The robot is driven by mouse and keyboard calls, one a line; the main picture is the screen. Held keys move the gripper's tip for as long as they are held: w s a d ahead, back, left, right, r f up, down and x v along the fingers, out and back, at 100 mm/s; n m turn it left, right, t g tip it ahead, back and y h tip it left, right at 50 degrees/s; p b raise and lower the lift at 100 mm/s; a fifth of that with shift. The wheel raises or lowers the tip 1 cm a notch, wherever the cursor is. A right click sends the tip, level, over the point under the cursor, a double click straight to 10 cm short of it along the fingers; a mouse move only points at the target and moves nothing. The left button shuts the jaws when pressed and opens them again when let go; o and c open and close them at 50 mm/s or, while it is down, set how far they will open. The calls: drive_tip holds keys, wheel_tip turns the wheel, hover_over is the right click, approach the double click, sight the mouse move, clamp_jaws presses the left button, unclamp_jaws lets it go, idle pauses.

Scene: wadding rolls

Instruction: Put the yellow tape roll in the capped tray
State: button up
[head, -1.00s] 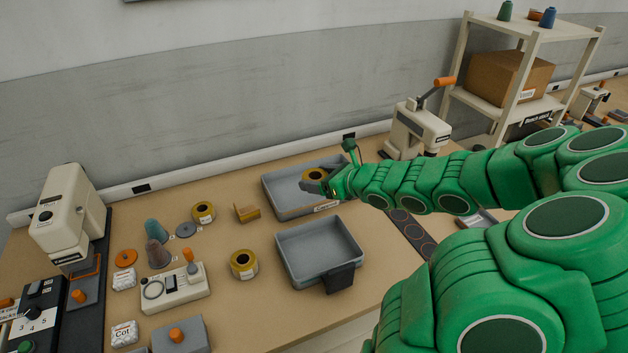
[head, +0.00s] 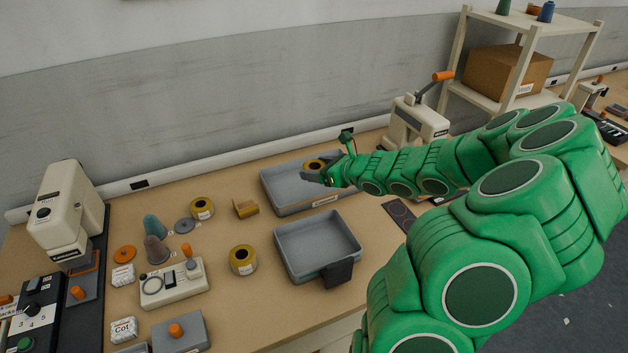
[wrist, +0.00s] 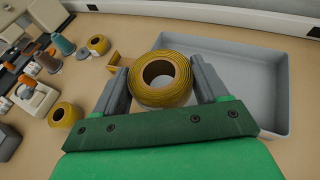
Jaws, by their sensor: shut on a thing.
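My gripper (wrist: 161,70) is shut on a yellow tape roll (wrist: 160,98), with one grey finger on each side of it. In the head view, my gripper (head: 318,177) and the held roll (head: 314,163) appear over the back grey tray (head: 275,203). The wrist view shows this tray (wrist: 272,135) behind and to the right of the roll.
Two other yellow rolls (head: 203,209) (head: 243,260) stand on the table left of the trays. A yellow-brown block (head: 245,209), cones and a beige device (head: 173,283) are also there. A cream press (head: 418,125) stands at the back right.

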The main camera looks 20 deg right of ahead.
drive_tip(key=shift+w+d+f, duration=0.3)
drive_tip(key=shift+w+f, duration=0.7)
drive_tip(key=shift+f, duration=0.6)
drive_tip(key=shift+w+d+f, duration=0.25)
drive_tip(key=shift+w+f, duration=0.8)
drive_tip(key=shift+f, duration=0.55)
drive_tip(key=shift+w+d+f, duration=0.3)
drive_tip(key=shift+w+f, duration=0.7)
drive_tip(key=shift+f, duration=0.6)
drive_tip(key=shift+f, duration=0.6)
drive_tip(key=o, duration=1)
drive_tip(key=shift+o, duration=0.2)
drive_tip(key=shift+r, duration=0.1)
